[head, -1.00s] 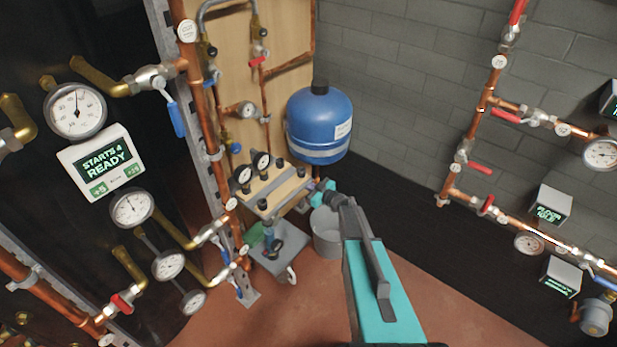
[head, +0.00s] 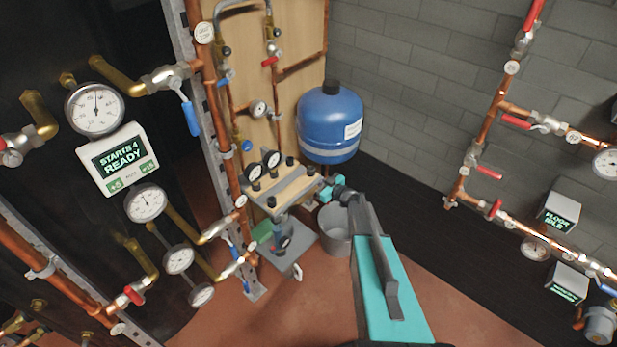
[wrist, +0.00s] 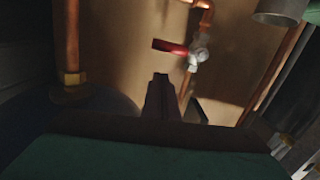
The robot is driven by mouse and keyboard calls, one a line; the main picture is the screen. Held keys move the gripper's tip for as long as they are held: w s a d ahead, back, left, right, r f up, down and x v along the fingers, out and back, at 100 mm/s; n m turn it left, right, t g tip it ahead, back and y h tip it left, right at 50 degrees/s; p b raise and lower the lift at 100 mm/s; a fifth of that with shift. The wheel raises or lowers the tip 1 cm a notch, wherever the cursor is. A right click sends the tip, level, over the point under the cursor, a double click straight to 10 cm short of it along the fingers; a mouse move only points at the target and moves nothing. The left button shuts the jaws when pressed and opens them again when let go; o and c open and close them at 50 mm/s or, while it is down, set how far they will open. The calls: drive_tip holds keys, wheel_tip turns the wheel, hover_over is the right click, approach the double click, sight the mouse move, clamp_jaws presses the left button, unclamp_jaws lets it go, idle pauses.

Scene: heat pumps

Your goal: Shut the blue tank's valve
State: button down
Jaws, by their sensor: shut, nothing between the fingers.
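The blue tank (head: 330,125) stands upright with a black cap in front of the wooden board, right of the copper pipes. My gripper (head: 335,189) is below the tank in the head view, near the small pump unit. In the wrist view its dark fingers (wrist: 160,88) are shut and empty. Ahead of them is a valve with a red lever (wrist: 170,46) on a copper pipe by a tan surface. The lever lies crosswise to the pipe, and the fingers are apart from it. I cannot tell which valve in the head view this is.
A grey bucket (head: 335,228) stands on the floor below the tank. A pump unit with gauges (head: 285,183) is just left of my gripper. Pipes with red-handled valves (head: 517,122) run along the grey wall at right. Bare red floor lies in front.

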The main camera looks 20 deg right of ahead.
drive_tip(key=r+b+v, duration=0.1)
drive_tip(key=v, duration=0.9)
drive_tip(key=shift+d, duration=0.2)
drive_tip(key=shift+s, duration=0.1)
drive_tip(key=shift+a+f, duration=0.1)
